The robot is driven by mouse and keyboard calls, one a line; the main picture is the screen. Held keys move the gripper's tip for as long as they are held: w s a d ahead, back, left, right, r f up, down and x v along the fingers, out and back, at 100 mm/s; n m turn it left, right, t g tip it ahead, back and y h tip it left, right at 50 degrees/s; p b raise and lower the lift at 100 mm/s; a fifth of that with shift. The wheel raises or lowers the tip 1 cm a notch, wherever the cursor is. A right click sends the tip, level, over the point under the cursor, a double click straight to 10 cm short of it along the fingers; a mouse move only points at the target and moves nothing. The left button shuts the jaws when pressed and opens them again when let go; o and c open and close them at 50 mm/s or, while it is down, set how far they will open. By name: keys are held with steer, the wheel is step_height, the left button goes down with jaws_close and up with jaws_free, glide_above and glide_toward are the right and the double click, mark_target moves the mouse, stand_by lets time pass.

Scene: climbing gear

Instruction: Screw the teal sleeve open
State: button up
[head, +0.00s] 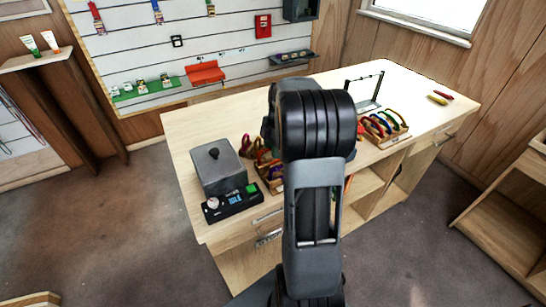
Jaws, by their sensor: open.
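I cannot make out the teal sleeve in the head view. Several coloured loops, which look like carabiners, stand in a wooden rack (400,134) on the right part of the workbench (200,130). More coloured loops (262,158) stand left of my arm, partly hidden behind it. My own arm fills the middle of the view and covers part of the bench. My gripper does not show; it is hidden behind the arm or out of frame.
A grey lidded box (218,170) and a dark control panel (232,203) stand at the bench's left front. A thin metal stand (368,105) is at the back. Two small coloured items (439,97) lie at the right. The bench's back left is clear.

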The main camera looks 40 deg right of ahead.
steer(key=shift+w, duration=0.4)
steer(key=shift+r, duration=0.15)
steer(key=shift+r+p, duration=1.1)
steer(key=shift+r, duration=0.2)
steer(key=shift+s+f, duration=0.1)
steer(key=shift+s, duration=0.05)
steer(key=shift+s+b, duration=0.3)
steer(key=shift+s, duration=0.3)
steer(key=shift+a+f+b, duration=0.15)
steer(key=shift+f+b, duration=0.95)
steer(key=shift+f, duration=0.3)
